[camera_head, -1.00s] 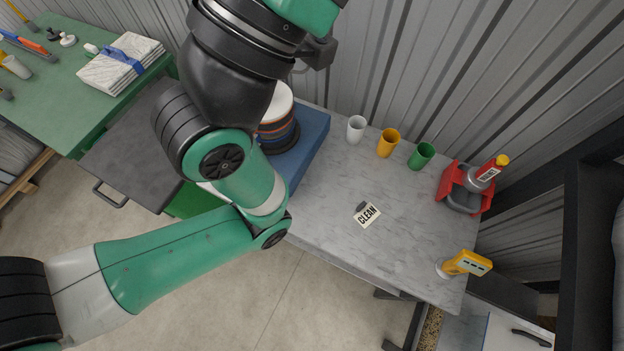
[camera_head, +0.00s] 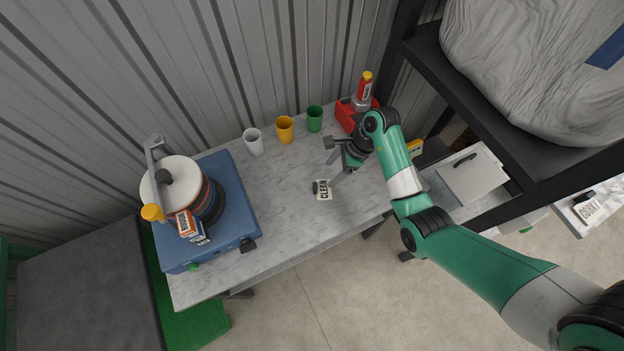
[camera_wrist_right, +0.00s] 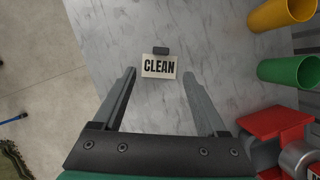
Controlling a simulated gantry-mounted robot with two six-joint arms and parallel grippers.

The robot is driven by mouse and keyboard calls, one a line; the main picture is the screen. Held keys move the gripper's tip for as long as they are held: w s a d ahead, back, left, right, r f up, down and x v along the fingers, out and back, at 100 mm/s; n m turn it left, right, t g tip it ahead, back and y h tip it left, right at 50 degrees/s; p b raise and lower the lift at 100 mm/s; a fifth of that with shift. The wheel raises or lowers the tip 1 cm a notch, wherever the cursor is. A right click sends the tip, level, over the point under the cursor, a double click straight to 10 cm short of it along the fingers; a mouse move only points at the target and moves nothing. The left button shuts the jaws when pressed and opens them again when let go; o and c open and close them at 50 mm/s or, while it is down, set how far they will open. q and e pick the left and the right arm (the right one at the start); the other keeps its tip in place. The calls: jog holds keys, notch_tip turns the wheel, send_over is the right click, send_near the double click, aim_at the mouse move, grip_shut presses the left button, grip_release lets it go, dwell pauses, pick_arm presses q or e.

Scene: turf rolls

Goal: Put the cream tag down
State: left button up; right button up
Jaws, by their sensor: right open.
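The cream tag (camera_head: 324,195) reads CLEAN and has a small dark clip at one edge. It lies on the grey marbled table (camera_head: 290,205), and it shows in the right wrist view (camera_wrist_right: 159,67) just beyond the fingertips. My right gripper (camera_head: 333,163) is open and empty, close to the tag. In the right wrist view its two fingers (camera_wrist_right: 159,78) are spread wide, with bare table between them and the tag ahead of the gap. My left gripper is out of view.
White (camera_head: 253,141), yellow (camera_head: 285,129) and green (camera_head: 314,118) cups stand along the back of the table. A red holder (camera_head: 346,115) is at the back right, beside my right arm. A blue-based machine (camera_head: 232,195) fills the left end.

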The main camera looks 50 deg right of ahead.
jog(key=b, duration=0.2)
send_over(316, 186)
jog(key=s+d, duration=0.2)
jog(key=f, duration=0.5)
jog(key=shift+w+a+f, duration=0.1)
jog(key=shift+a+f, duration=0.1)
jog(key=shift+w+a+f, duration=0.15)
jog(key=shift+f, duration=0.15)
jog(key=b+x, duration=0.2)
jog(key=x, duration=0.2)
jog(key=shift+f, duration=0.3)
jog(key=shift+w+f, duration=0.2)
jog(key=shift+f, duration=0.1)
jog(key=shift+c, duration=0.3)
grip_shut()
